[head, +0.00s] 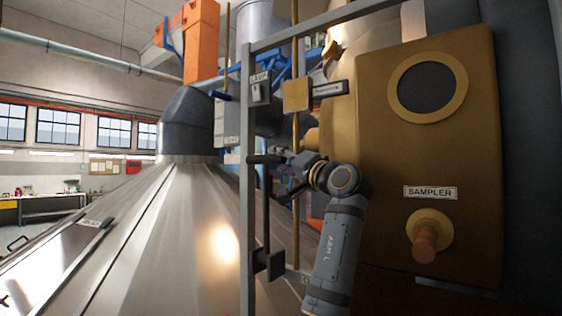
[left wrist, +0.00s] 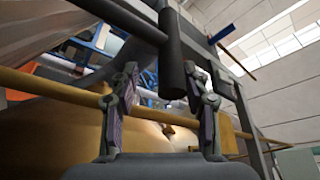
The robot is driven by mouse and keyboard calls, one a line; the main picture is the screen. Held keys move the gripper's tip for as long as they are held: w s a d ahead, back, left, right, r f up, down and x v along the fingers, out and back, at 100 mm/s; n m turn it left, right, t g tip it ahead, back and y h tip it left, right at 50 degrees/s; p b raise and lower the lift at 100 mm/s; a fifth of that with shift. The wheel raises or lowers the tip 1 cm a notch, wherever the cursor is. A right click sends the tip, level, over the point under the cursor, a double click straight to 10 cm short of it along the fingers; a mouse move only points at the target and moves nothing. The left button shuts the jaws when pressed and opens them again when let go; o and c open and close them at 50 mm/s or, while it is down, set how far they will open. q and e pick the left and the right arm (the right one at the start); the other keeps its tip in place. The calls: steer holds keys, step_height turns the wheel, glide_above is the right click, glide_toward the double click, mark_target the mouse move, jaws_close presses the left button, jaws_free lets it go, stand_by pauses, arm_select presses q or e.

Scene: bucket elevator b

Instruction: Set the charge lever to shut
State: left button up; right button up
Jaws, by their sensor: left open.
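A dark lever, which I take for the charge lever, stands upright on the grey metal frame in the head view. Its rod (head: 266,215) rises from a square dark block (head: 269,264) to a short black crosswise grip (head: 264,159). My left gripper (head: 281,177) is open close to the right of this grip. In the left wrist view, the dark grip (left wrist: 173,60) lies between the spread fingers of my left gripper (left wrist: 161,78), with gaps at both sides. The lever's label is not readable. My right gripper is not in view.
The frame post (head: 247,200) stands just left of the lever, and a thin yellow pipe (head: 295,135) runs to its right. A lamp switch (head: 261,91) and a yellow block with a dark handle (head: 297,95) sit above. The sampler panel (head: 385,190) fills the right.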

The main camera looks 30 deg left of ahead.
arm_select(q)
steer(key=shift+s+d, duration=0.15)
steer(key=shift+s, duration=0.05)
steer(key=v, duration=0.7)
steer(key=shift+w+d+f, duration=0.1)
steer(key=shift+d+f, duration=0.05)
